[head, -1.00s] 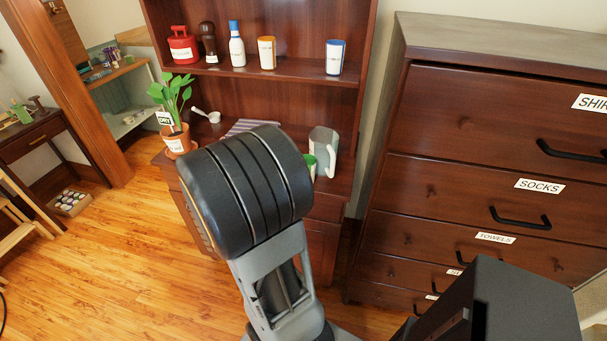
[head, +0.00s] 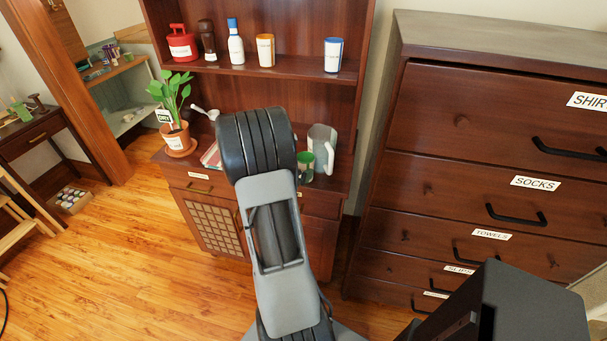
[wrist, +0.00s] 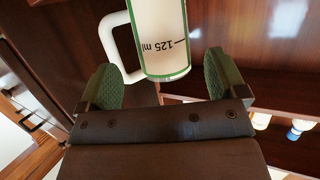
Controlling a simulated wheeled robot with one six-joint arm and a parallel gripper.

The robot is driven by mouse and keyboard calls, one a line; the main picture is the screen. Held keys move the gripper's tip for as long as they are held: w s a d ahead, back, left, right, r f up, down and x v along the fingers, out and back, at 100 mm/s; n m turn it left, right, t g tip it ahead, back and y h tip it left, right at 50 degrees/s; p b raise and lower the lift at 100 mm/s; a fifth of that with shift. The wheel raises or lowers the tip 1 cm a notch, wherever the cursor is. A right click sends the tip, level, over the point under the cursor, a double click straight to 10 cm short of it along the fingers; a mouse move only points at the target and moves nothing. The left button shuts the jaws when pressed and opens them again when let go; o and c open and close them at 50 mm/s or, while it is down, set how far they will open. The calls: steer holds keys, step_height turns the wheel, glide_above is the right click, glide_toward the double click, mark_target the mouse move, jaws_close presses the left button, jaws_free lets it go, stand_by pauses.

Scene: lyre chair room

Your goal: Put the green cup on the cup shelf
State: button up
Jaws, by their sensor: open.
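In the wrist view the green cup (wrist: 163,40), with a white "125 ml" label and green edges, appears upside down. My gripper (wrist: 163,80) is open, with one green-padded finger to each side of the cup and visible gaps.
A white handle (wrist: 117,45) shows beside the cup in the wrist view. A potted plant (head: 174,118) and a white scoop (head: 207,112) are left on the cabinet top. A red canister (head: 181,44) and bottles share the shelf. A dresser (head: 480,160) stands right.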

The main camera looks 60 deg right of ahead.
steer(key=shift+x, duration=2.9)
steer(key=shift+r, duration=0.2)
steer(key=shift+c, duration=0.5)
steer(key=c, duration=1)
